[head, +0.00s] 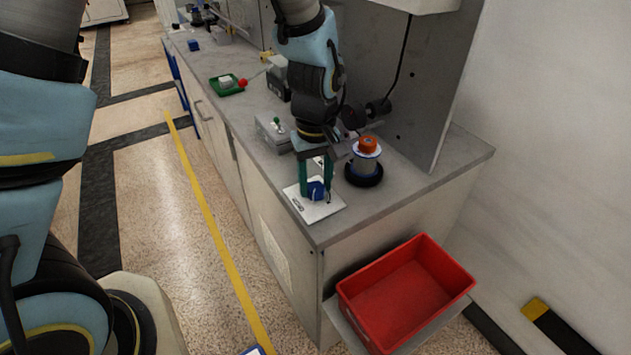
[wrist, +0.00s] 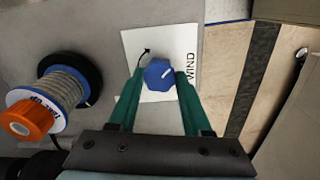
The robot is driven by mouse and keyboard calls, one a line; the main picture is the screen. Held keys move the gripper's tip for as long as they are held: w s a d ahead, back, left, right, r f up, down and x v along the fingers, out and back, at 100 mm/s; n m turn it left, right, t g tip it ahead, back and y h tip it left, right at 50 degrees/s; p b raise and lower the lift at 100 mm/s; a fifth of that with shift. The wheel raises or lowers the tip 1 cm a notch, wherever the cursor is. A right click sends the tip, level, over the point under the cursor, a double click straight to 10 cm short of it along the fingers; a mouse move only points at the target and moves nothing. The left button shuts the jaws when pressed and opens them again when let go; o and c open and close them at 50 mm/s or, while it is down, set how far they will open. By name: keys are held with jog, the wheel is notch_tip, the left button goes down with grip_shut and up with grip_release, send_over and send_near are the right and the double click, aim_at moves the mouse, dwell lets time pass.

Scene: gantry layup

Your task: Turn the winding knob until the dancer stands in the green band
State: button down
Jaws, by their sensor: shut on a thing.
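The blue winding knob (wrist: 159,75) sits on a white plate marked WIND with a curved arrow (wrist: 185,42). In the wrist view a pale line on the knob's top points to the upper right. My gripper (wrist: 158,80) has its green fingers on both sides of the knob, shut on it. In the head view the knob (head: 317,190) shows between the fingers near the counter's front corner. A spool (head: 366,160) with an orange cap stands beside it on a black base. I cannot make out the dancer or a green band in either view.
A red bin (head: 405,290) sits low at the counter's end. Farther back on the grey counter are a grey box with a green-tipped lever (head: 275,130) and a green tray (head: 227,86) beside a red ball. An upright panel stands behind the spool.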

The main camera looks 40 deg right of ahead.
aim_at(315, 186)
jog(key=shift+m, duration=1.7)
jog(key=shift+c, duration=1.7)
grip_release()
jog(key=shift+r, duration=0.15)
notch_tip(315, 186, up, 11)
jog(key=b, duration=0.2)
jog(key=shift+f, duration=0.2)
jog(key=shift+w, duration=0.1)
